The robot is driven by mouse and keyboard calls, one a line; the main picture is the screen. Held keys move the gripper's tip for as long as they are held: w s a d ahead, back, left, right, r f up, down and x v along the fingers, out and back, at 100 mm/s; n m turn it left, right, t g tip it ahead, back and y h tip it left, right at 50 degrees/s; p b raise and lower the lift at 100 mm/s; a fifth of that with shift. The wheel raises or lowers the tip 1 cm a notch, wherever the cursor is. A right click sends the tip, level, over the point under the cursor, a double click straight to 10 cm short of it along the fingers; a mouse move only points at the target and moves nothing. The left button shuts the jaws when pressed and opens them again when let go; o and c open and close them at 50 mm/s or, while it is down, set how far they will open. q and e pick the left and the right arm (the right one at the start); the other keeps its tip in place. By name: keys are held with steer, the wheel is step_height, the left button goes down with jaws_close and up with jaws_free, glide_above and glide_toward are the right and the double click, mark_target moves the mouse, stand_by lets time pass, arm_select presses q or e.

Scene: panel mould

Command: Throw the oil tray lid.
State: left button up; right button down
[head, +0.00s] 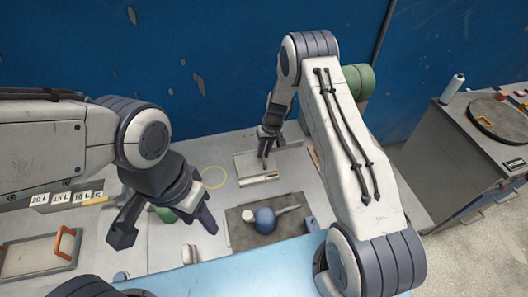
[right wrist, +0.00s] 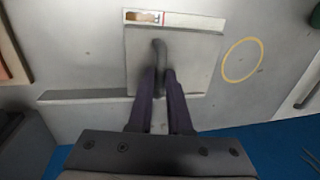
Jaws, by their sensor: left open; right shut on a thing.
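A light grey, square oil tray lid (head: 246,165) lies flat at the back of the bench, and it fills the upper middle of the right wrist view (right wrist: 195,75). My right gripper (head: 266,150) is above it, shut on its grey upright handle (right wrist: 159,52). The fingers (right wrist: 152,85) hide part of the handle. I cannot tell whether the lid is lifted off the bench. My left gripper (head: 165,228) is open and empty over the front left of the bench, away from the lid.
A yellow ring (head: 214,177) is marked on the bench beside the lid. A blue can (head: 265,220) and white cup (head: 248,215) stand on a dark grey panel. An orange-handled plate (head: 30,258) lies front left. A cabinet (head: 455,150) stands at right; a blue wall (head: 220,60) is behind.

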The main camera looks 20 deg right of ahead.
stand_by(0.4)
steer(key=d+b, duration=0.6)
steer(key=d, duration=0.8)
steer(key=shift+d, duration=0.25)
steer(key=shift+d+r+b, duration=0.1)
steer(key=shift+d+b, duration=0.25)
steer(key=shift+d, duration=0.25)
steer(key=c, duration=0.8)
jaws_free()
steer(key=shift+c, duration=0.2)
